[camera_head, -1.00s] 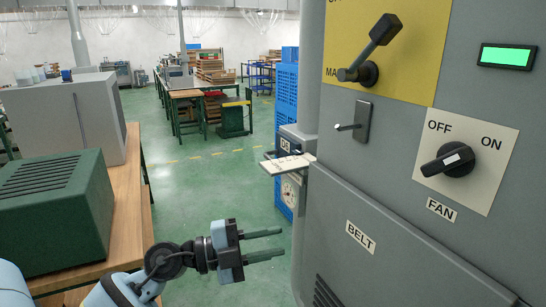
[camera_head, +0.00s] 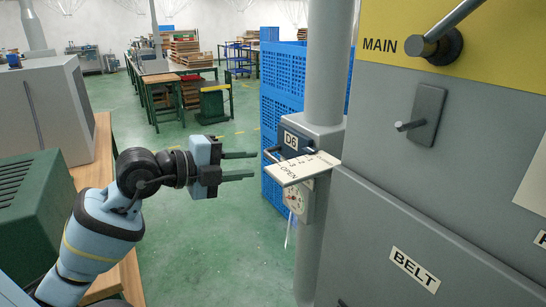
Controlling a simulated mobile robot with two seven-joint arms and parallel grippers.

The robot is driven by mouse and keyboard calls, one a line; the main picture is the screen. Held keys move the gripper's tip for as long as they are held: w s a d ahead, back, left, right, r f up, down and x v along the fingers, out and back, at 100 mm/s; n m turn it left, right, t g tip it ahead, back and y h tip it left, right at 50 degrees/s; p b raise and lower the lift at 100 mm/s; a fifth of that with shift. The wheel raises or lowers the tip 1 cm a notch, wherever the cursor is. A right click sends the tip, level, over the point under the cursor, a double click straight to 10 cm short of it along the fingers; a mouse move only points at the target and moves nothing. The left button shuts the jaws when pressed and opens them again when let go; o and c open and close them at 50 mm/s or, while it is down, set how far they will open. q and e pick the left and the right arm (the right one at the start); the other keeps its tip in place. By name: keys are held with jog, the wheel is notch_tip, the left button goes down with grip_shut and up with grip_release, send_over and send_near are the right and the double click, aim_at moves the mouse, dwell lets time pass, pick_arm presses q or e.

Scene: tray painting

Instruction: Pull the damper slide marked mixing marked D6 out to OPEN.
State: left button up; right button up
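The damper housing (camera_head: 310,133) is a grey box on a vertical grey duct, with a dark label plate that reads D6 or similar (camera_head: 291,140). A pale flat plate (camera_head: 302,168) juts out below the label towards the left, with OPEN and several scale marks on it. A small dark handle-like part (camera_head: 270,153) shows at the label's lower left; how far the slide is out I cannot tell. My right gripper is not in view.
Grey machine panels with BELT (camera_head: 414,270) and MAIN (camera_head: 380,45) labels fill the right. Blue crates (camera_head: 283,75) stand behind the duct. A wooden bench (camera_head: 100,170) with a green box (camera_head: 35,205) is at left.

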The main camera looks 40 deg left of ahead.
aim_at(273, 161)
pick_arm(q)
jog(key=shift+d+r, duration=0.1)
jog(key=shift+r, duration=0.05)
jog(key=shift+p+x, duration=0.45)
jog(key=shift+x, duration=3.45)
grip_shut()
